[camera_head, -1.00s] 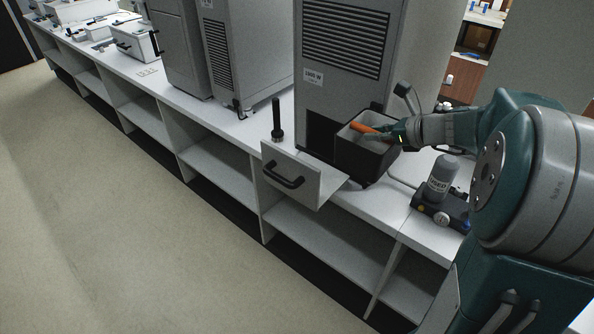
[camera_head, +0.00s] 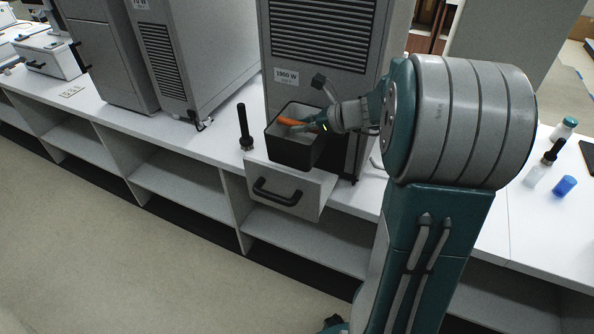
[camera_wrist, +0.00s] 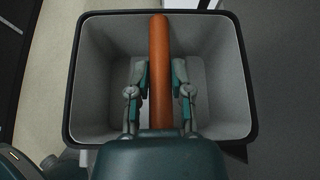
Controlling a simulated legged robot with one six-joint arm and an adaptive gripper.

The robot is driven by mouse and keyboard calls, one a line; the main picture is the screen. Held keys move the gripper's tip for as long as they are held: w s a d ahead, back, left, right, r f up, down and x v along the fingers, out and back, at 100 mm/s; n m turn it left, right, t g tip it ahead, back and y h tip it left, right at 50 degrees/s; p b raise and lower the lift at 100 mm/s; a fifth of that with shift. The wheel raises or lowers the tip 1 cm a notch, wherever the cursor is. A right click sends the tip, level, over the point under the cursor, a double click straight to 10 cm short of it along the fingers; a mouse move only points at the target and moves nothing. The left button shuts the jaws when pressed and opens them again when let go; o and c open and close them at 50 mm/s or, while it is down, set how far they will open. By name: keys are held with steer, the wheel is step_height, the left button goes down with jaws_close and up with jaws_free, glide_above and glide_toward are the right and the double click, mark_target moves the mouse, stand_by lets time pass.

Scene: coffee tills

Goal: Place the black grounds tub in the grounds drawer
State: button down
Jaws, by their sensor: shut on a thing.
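The black grounds tub (camera_head: 290,153) is upright, with a pale inside and an orange bar (camera_head: 291,121) across its top. It is over the open grounds drawer (camera_head: 300,201), just behind the drawer's front panel; I cannot tell whether its base touches the drawer floor. My gripper (camera_head: 315,125) is shut on the orange bar. In the wrist view, the fingers (camera_wrist: 160,88) flank the bar (camera_wrist: 160,45) from both sides, inside the tub's rim (camera_wrist: 73,75). The tub hides most of the drawer's inside.
A black tamper-like tool (camera_head: 244,130) stands on the counter just left of the drawer. A tall grey machine (camera_head: 330,60) with vents rises behind the tub. Open shelves (camera_head: 180,185) lie below the counter. Bottles and a blue cap (camera_head: 564,187) are on the right counter.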

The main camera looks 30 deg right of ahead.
steer(key=f, duration=0.3)
steer(key=a+f, duration=0.1)
steer(key=f, duration=0.4)
steer(key=shift+a+f, duration=0.3)
steer(key=f, duration=0.3)
steer(key=d+f, duration=0.1)
steer(key=f, duration=0.1)
steer(key=shift+a, duration=0.25)
steer(key=c, duration=0.5)
jaws_free()
steer(key=shift+c, duration=0.2)
steer(key=shift+d, duration=0.1)
